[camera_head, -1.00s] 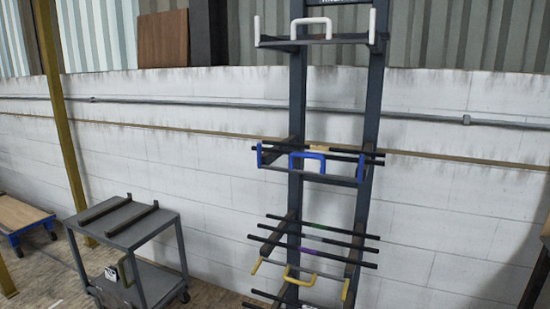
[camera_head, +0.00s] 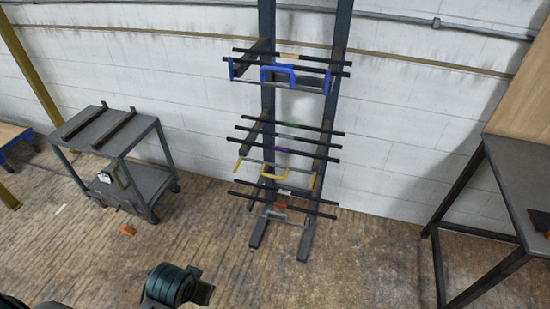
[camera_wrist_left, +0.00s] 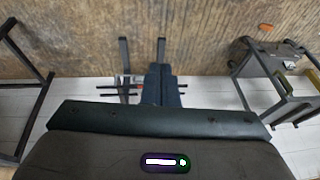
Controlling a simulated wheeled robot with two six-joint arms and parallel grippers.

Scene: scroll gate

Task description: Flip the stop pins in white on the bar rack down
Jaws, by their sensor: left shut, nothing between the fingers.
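The bar rack (camera_head: 267,100) stands upright against the wall in the head view. The blue level (camera_head: 291,76) has upright blue end pins and a handle, with dark bars behind. The yellow level (camera_head: 274,176) is below it. The lowest level (camera_head: 280,216) has a pale grey handle, too small to make out fully. My left gripper (camera_wrist_left: 161,82) is shut and empty in the left wrist view, apart from the rack behind it. My right gripper is in neither view.
A grey cart (camera_head: 110,135) with two dark rails on top stands left of the rack. A dark-framed table (camera_head: 515,175) stands at the right. A small orange piece (camera_head: 127,230) lies on the floor. The floor before the rack is mostly clear.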

